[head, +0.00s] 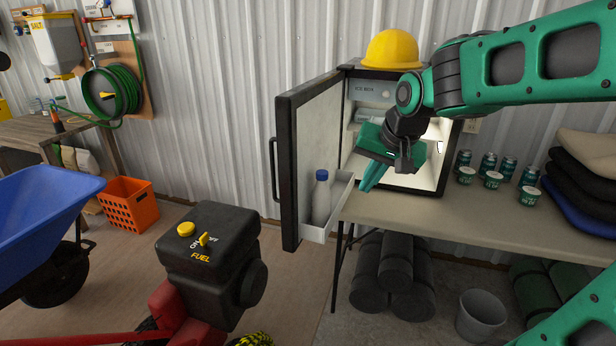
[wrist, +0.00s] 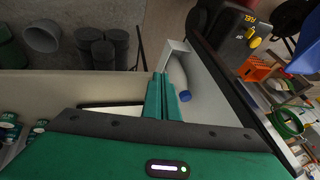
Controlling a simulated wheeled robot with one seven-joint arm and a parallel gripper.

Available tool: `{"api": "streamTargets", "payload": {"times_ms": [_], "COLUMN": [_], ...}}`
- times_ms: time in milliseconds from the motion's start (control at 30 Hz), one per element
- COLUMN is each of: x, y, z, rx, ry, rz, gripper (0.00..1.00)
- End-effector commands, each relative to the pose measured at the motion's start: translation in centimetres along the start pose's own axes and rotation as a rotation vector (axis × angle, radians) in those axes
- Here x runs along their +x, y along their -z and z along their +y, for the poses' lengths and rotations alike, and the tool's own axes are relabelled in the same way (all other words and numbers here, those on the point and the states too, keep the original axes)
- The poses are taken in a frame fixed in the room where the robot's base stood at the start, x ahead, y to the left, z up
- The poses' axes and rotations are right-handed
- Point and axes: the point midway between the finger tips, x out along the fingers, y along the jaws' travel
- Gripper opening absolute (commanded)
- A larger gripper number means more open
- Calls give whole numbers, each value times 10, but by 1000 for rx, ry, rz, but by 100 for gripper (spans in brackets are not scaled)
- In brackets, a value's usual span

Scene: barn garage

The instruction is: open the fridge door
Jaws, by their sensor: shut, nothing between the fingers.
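The small black fridge (head: 446,178) stands on the table with its lit white inside showing. Its door (head: 289,180) is swung wide open to the left, with the dark handle (head: 273,170) on its outer face. The door's inner shelf holds a white bottle with a blue cap (head: 321,196); the bottle also shows in the wrist view (wrist: 180,78). My gripper (head: 368,186) is in front of the fridge opening, just right of the door shelf. Its green fingers (wrist: 162,97) are together and empty, beside the shelf in the wrist view. I cannot tell whether they touch it.
A yellow hard hat (head: 391,50) sits on the fridge. Several cans and tubs (head: 493,180) and folded cloths (head: 585,175) are on the table (head: 440,212) at right. A black fuel engine (head: 208,262) stands on the floor left of the door, near an orange crate (head: 129,204) and blue wheelbarrow (head: 45,215).

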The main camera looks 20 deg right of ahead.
Motion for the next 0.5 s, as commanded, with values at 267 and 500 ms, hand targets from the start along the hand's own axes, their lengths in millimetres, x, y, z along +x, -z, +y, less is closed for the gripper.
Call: {"api": "streamTargets", "payload": {"times_ms": [267, 500], "x": [8, 40], "y": [31, 34], "z": [-88, -91], "rx": [33, 37], "ry": [159, 156], "rz": [65, 64], "gripper": [0, 0]}}
